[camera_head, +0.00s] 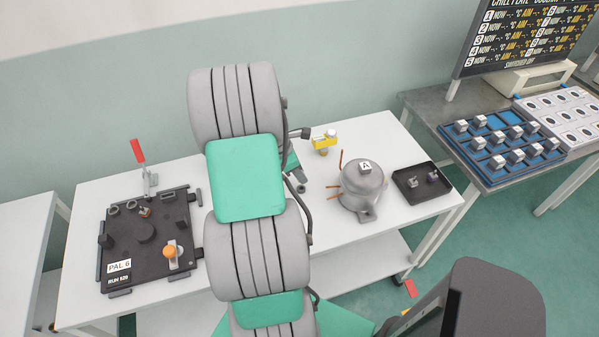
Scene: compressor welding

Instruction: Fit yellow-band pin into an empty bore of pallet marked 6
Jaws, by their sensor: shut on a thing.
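The dark pallet (121,252) labelled "PAL 6" lies on the left part of the white table. Small ring-like fittings (131,205) show along its far side, with a small brownish piece (145,212) beside them. A dark round disc sits in its middle, and an orange knob (170,252) on a metal piece stands at its right. I cannot tell which bores are empty. My grey and green arm crosses the middle of the view and hides part of the table. My gripper is not visible, and I cannot make out the yellow-band pin.
A red-handled lever (139,152) stands behind the pallet. Right of my arm are a yellow fitting (325,140), a grey compressor (363,190) marked "A" with copper tubes, and a black tray (408,196) with small parts. A blue tray (475,160) holds several metal blocks.

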